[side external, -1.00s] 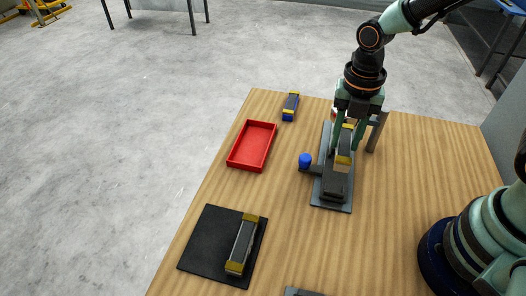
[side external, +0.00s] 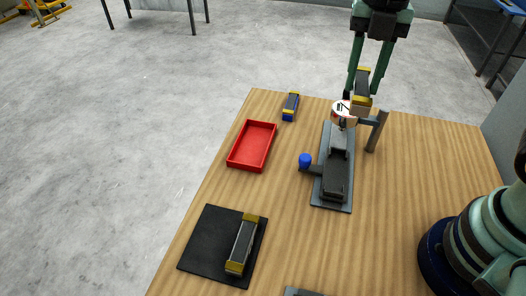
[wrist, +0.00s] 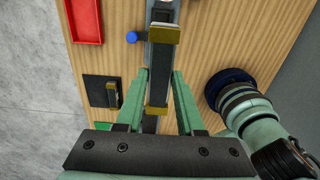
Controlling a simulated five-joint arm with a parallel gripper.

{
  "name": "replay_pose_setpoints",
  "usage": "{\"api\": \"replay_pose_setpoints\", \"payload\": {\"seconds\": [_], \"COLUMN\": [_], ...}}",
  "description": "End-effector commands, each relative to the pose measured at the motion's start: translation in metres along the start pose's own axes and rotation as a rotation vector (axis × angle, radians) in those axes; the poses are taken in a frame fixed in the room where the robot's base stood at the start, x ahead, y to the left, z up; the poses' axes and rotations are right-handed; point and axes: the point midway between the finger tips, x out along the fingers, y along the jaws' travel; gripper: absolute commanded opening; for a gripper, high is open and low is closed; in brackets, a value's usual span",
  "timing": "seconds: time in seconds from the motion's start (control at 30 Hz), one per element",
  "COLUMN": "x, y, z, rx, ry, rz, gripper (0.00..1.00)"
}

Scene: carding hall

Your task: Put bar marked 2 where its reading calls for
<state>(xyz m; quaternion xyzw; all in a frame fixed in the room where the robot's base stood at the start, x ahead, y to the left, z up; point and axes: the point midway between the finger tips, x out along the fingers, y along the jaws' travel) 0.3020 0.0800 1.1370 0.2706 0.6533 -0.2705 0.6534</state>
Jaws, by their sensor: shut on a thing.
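My gripper (side external: 361,92) is shut on a dark grey bar with yellow ends (side external: 362,88), held in the air above the far end of the gauge stand. The same bar fills the space between my fingers in the wrist view (wrist: 161,72). I cannot read a number on it. The gauge stand (side external: 337,178) has a grey base, a dark block, a blue knob (side external: 305,160) and a round dial (side external: 341,113). The dial is partly covered and its reading is too small to tell. A similar bar (side external: 241,246) lies on the black mat (side external: 206,240).
An empty red tray (side external: 252,146) lies left of the stand. A grey piece (side external: 300,292) is cut off at the bottom edge. In the wrist view a green patch (wrist: 103,127) shows beyond the mat.

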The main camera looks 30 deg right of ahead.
Motion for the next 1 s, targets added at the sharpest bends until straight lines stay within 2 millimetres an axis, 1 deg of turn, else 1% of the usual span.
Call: {"api": "replay_pose_setpoints", "payload": {"seconds": [0.13,0.43,0.57,0.67,0.77,0.9,1.0], "x": [-0.006,-0.006,-0.008,-0.011,-0.013,-0.013,-0.009], "y": [0.000,0.000,0.009,0.025,0.048,0.085,0.110], "z": [0.000,0.000,0.003,0.009,0.017,0.029,0.036], "rx": [0.000,0.000,-0.001,-0.002,-0.001,-0.002,-0.001], "ry": [0.000,0.000,0.000,0.000,0.001,0.001,0.002], "rz": [0.001,0.001,0.000,-0.001,-0.003,-0.002,-0.004], "gripper": [0.00,0.00,0.00,0.00,0.00,0.00,0.00]}}
